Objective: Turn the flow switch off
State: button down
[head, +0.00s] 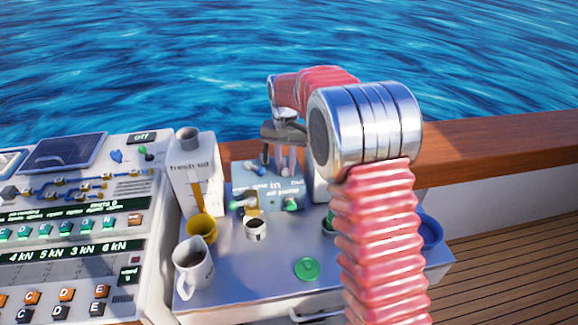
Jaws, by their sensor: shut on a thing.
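My gripper (284,158) points down over the light blue box (284,190) at the back of the metal worktop. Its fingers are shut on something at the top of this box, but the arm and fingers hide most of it. A thin blue lever (265,155) stands just left of the fingers. The box has small lettering, seemingly upside down and hard to read. Green-tipped (291,205) and white-tipped (237,204) knobs stick out at its front. I cannot make out which part is the flow switch or how it is set.
A control panel (75,220) with an "off" display (142,138) stands at left. The worktop (255,278) holds a mug of dark liquid (194,262), a yellow cup (202,227), a small white cup (256,229) and a green disc (307,269). A wooden rail (500,128) runs behind.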

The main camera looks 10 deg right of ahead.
aim_at(285, 169)
jog(key=shift+a+r, duration=0.1)
jog(key=shift+a, duration=0.05)
jog(key=c, duration=1.8)
grip_release()
jog(key=shift+c, duration=0.2)
jog(key=shift+r, duration=0.1)
notch_tip(285, 169, up, 14)
jog(key=shift+f, duration=0.25)
